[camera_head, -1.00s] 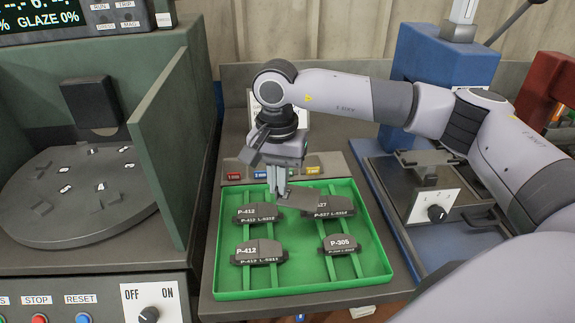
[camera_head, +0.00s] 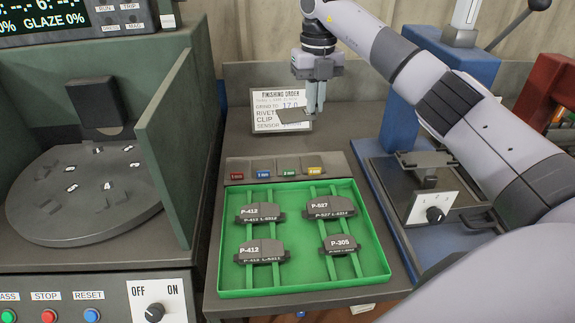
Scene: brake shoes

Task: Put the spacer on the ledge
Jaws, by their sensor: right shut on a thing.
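My right gripper (camera_head: 315,107) is shut on a thin dark grey plate (camera_head: 292,117), which looks like the spacer. It holds the plate roughly flat, in front of the lower part of a white order card (camera_head: 265,98) at the back of the bench. I cannot tell whether the plate touches anything below it. A low grey strip (camera_head: 325,160) with small coloured labels, which may be the ledge, runs along the back of the green tray (camera_head: 372,290). My left gripper is not in view.
Several labelled brake pads (camera_head: 262,252) lie on green rails in the tray. A green machine wall (camera_head: 180,140) and a round turntable (camera_head: 75,200) stand at left. A blue press (camera_head: 440,65) stands at right. Bare bench lies between card and strip.

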